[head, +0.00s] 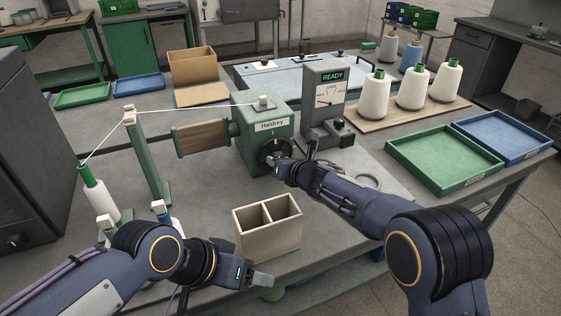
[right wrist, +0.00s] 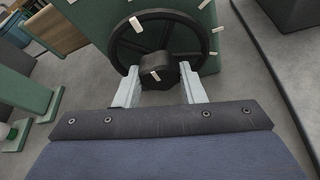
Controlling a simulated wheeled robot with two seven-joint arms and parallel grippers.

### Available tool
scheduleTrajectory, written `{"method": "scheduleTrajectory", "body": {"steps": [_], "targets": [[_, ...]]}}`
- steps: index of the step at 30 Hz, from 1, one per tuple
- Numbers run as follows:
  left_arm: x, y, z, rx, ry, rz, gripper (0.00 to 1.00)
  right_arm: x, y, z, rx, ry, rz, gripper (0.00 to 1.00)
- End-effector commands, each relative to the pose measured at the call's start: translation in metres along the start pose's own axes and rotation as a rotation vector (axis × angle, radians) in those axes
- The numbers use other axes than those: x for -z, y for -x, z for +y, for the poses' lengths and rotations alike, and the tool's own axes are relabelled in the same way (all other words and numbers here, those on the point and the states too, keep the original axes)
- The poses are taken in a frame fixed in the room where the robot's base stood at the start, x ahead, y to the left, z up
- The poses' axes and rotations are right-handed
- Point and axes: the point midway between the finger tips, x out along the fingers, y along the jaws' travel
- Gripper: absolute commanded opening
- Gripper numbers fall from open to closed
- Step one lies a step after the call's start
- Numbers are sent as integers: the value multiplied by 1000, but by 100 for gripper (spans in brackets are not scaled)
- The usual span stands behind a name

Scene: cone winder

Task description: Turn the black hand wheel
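The black hand wheel (right wrist: 120,48) is on the face of the green machine (head: 265,138) labelled Haldrey. In the right wrist view it fills the upper middle, with a black hub (right wrist: 158,68) at its centre. My right gripper (head: 276,164) is at the wheel. In the right wrist view its two pale fingers (right wrist: 160,84) are apart, one on each side of the hub; whether they press on it is unclear. My left gripper (head: 262,280) is low in the head view, in front of the divided box and away from the wheel. Its finger gap is not visible.
A divided beige box (head: 267,244) stands at the table's front. A grey READY gauge unit (head: 325,108) is right of the machine. A thread runs from the green post (head: 148,160) to the machine. Green tray (head: 443,182), blue tray (head: 503,139) and thread cones lie right.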

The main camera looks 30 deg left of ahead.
Motion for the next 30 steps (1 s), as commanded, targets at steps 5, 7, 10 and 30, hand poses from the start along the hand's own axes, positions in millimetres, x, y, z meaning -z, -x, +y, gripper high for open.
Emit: {"method": "scheduleTrajectory", "body": {"steps": [5,7,10,30], "targets": [[0,0,0,0,0,0,64,0,0,0,-1,-1,0,14],[0,0,0,0,0,0,64,0,0,0,-3,-7,0,14],[1,2,1,0,0,0,64,-1,0,0,-11,-25,0,14],[4,8,4,0,0,0,64,2,0,-4,-205,-499,-1,14]]}}
